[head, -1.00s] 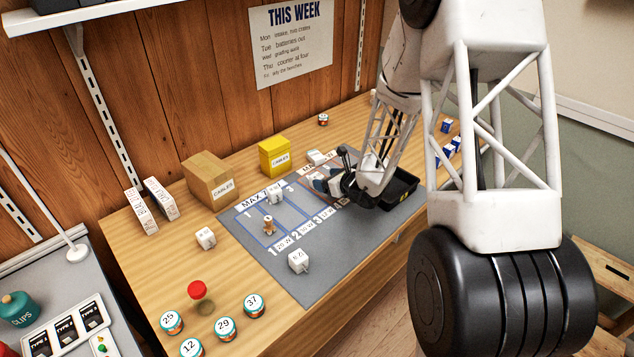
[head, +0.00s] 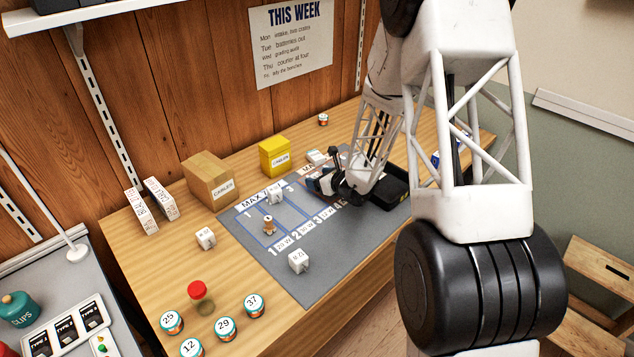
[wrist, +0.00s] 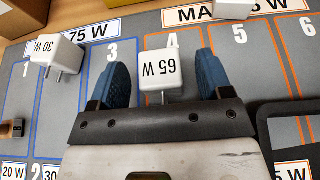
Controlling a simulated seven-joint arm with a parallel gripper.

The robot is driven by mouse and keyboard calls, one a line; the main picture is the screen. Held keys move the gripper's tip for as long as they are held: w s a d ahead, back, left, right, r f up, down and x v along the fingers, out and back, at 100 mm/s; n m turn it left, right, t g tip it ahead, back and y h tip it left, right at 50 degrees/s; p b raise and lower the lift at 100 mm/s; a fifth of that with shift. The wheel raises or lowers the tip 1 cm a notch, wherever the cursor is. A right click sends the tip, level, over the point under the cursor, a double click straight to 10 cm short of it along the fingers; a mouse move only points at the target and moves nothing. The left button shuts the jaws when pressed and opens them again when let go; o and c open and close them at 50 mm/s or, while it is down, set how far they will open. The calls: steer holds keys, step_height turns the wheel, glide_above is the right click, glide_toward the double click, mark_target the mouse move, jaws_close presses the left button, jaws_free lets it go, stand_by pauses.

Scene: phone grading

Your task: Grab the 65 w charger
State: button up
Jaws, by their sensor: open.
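The 65 W charger (wrist: 162,68) is a white cube labelled "65 W" with metal prongs, on the mat at column 4 in the wrist view. My gripper (wrist: 162,77) is open, with one blue finger on each side of the charger and visible gaps between. In the head view my gripper (head: 322,184) is low over the mat's far right part, and it hides the 65 W charger there.
A 30 W charger (wrist: 58,52) lies left of my gripper. Another white block (wrist: 232,8) lies beyond it. A black tray (head: 396,203) stands close on the right. The grey mat (head: 345,250) has free room in front.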

steer(key=shift+w+a+f, duration=0.25)
steer(key=shift+w+a, duration=0.15)
steer(key=shift+a, duration=0.05)
stand_by(0.4)
steer(key=c, duration=1)
steer(key=shift+r, duration=0.2)
steer(key=shift+r, duration=1.15)
steer(key=s+d, duration=0.1)
steer(key=s, duration=0.4)
steer(key=s+d+r, duration=0.1)
steer(key=s, duration=0.4)
steer(key=s+d+r, duration=0.1)
steer(key=s, duration=0.4)
steer(key=shift+s+d+r, duration=0.15)
steer(key=shift+s+d, duration=0.15)
steer(key=shift+d, duration=0.05)
